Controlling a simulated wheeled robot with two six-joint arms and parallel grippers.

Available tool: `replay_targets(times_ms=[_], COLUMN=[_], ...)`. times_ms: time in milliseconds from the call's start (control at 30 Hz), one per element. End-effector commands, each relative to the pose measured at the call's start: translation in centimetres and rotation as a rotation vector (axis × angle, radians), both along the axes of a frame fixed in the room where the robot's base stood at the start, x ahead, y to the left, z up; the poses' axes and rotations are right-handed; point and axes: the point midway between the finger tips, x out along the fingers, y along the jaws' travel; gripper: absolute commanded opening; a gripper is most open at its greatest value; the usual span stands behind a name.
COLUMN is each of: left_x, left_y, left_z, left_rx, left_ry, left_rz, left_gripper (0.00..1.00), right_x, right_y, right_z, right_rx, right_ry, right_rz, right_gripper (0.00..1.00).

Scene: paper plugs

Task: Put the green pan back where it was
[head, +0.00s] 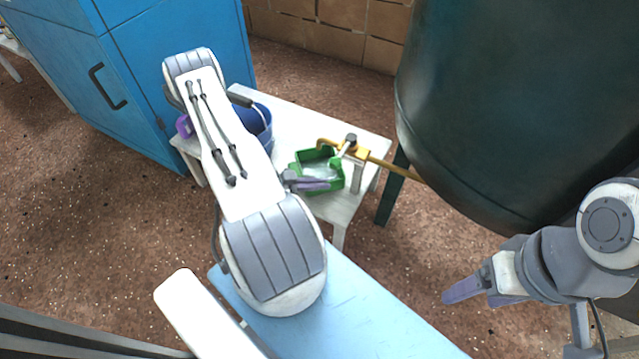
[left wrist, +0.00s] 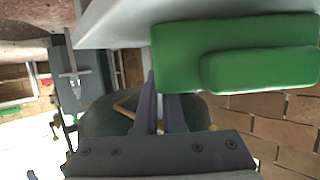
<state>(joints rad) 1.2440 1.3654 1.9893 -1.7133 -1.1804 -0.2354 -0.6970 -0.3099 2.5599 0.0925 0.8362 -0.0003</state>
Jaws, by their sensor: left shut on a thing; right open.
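The green pan (head: 298,166) is a small open box with a pale inside. It appears at the right end of a low white bench (head: 290,117), under a brass tap (head: 358,153); whether it rests on the bench or hangs just above is unclear. My left gripper (head: 318,185) is shut on the pan's near side. In the left wrist view the green pan (left wrist: 180,60) fills the upper right, with the purple fingers (left wrist: 160,105) at its edge. My right gripper (head: 470,289) is open and empty, low at the right, away from the bench.
A large dark green barrel (head: 500,100) stands right of the bench, and the tap's pipe reaches from it. A blue bucket (head: 262,128) and a purple item (head: 184,126) are at the bench's left. A blue cabinet (head: 110,80) stands behind. A light blue surface (head: 375,315) lies in front.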

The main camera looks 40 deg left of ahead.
Motion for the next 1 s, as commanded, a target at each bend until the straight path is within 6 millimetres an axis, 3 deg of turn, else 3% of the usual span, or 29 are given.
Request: replay_targets(times_ms=[33, 100, 133, 567, 1000], left_x=[0.0, -0.1, -0.1, -0.6, -7.6], left_y=[0.0, 0.1, 0.1, 0.5, 4.8], left_z=[-0.3, -0.2, -0.2, 0.5, 3.6], left_rx=[0.000, 0.000, 0.000, 0.000, 0.002], left_ry=[-0.001, 0.000, 0.000, 0.000, 0.000], left_rz=[0.001, 0.002, 0.002, 0.006, 0.007], left_gripper=[0.00, 0.29, 0.36, 0.36, 0.36], right_x=[0.0, 0.0, 0.0, 0.0, 0.0], right_y=[0.0, 0.0, 0.0, 0.0, 0.0], right_z=[-0.2, -0.1, -0.1, 0.5, 3.6], right_rx=[0.000, 0.000, 0.000, 0.000, 0.000], right_ry=[0.000, 0.000, 0.000, 0.000, 0.000], right_rz=[0.000, 0.000, 0.000, 0.000, 0.000], right_gripper=[0.70, 0.70, 0.70, 0.70, 0.70])
